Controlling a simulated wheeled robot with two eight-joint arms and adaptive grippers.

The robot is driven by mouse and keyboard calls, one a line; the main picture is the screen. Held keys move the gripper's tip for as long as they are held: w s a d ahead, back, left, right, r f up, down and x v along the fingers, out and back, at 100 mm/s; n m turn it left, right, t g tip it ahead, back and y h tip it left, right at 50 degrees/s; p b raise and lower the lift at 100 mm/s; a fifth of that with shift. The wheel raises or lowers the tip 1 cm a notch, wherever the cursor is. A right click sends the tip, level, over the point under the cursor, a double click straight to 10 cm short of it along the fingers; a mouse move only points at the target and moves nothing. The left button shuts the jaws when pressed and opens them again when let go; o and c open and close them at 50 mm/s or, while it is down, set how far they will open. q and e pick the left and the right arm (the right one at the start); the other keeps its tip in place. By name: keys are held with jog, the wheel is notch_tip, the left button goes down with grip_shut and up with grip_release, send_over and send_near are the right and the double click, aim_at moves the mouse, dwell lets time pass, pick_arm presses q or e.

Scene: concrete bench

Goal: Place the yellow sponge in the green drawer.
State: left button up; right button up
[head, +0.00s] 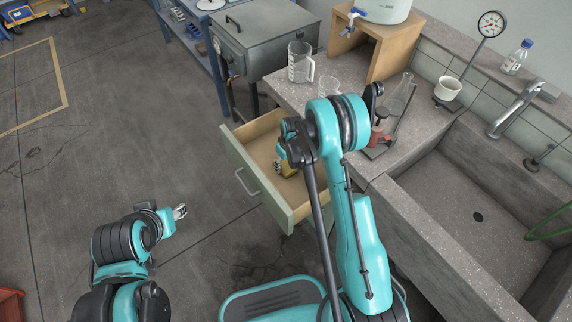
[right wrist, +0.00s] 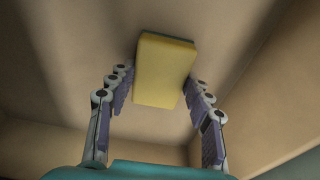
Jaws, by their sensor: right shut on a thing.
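The green drawer (head: 237,166) is pulled out from under the bench, with a pale wooden inside. My right gripper (head: 283,168) is over the drawer's open top, reaching down into it. It is shut on the yellow sponge (right wrist: 165,70), which sits between its two fingers in the right wrist view. The drawer's bottom and walls surround the sponge there. I cannot tell whether the sponge touches the bottom. In the head view, my right arm hides part of the sponge and drawer. My left gripper (head: 180,211) is over the floor at left, away from the drawer; its finger opening is unclear.
The sink (head: 455,215) is right of the drawer. A glass jug (head: 299,63), a beaker (head: 328,88) and a stand with a flask (head: 392,125) are on the bench above the drawer. A grey metal box (head: 262,38) stands behind.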

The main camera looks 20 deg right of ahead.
jog(key=o, duration=1.1)
jog(key=shift+f, duration=0.1)
notch_tip(320, 180, up, 11)
jog(key=s+p, duration=0.2)
jog(key=p, duration=0.2)
notch_tip(320, 180, up, 10)
jog(key=t, duration=0.1)
send_over(288, 168)
jog(key=s, duration=0.3)
jog(key=s+r+m+t, duration=0.2)
jog(key=s+r, duration=0.5)
jog(key=r, duration=0.2)
jog(key=s+r+m+t, duration=0.1)
jog(key=s+r, duration=0.1)
jog(key=s, duration=0.5)
jog(key=s+r+m+t, duration=0.1)
jog(key=s+r, duration=0.2)
jog(key=s, duration=0.4)
jog(key=shift+a+t+h, duration=0.15)
jog(key=shift+t+h, duration=0.15)
